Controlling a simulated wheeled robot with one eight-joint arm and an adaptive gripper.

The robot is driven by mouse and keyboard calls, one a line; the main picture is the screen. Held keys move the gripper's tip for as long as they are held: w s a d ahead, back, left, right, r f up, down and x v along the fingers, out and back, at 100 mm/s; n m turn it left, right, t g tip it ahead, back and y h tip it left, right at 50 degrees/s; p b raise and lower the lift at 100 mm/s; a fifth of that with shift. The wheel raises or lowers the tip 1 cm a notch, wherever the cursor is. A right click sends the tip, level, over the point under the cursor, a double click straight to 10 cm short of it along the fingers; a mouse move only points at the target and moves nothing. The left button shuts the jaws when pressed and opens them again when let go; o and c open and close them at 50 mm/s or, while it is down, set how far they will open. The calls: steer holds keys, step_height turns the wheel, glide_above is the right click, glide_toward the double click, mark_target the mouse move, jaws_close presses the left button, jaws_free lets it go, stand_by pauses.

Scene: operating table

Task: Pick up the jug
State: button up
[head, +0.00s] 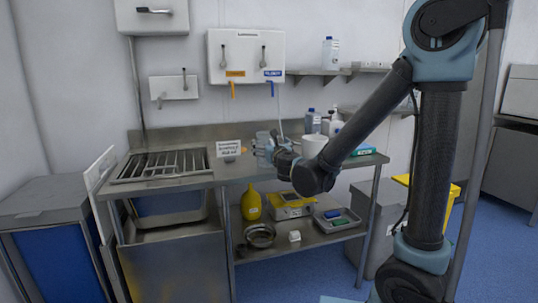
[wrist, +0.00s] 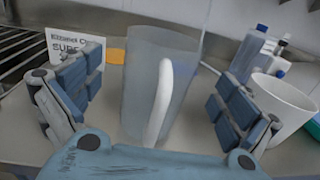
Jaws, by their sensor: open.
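The jug (wrist: 140,85) is tall, translucent and grey, with a white handle (wrist: 163,100) facing my wrist camera. It stands upright on the metal counter. My gripper (wrist: 155,80) is open, with one blue-padded finger on each side of the jug and gaps showing between the pads and its walls. In the head view my gripper (head: 270,147) is low over the counter, and the jug (head: 262,137) is mostly hidden behind it.
A white container (wrist: 285,108) stands close by my right finger, with blue-capped bottles (wrist: 248,50) behind it. A printed sign card (wrist: 72,52) stands just behind my left finger. A metal rack (head: 165,163) covers the counter's left end. The wall is close behind.

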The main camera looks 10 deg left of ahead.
steer(key=shift+x, duration=2.35)
steer(key=shift+w+d+f, duration=0.1)
steer(key=shift+d+f, duration=0.05)
steer(key=shift+f, duration=0.05)
steer(key=c, duration=1.2)
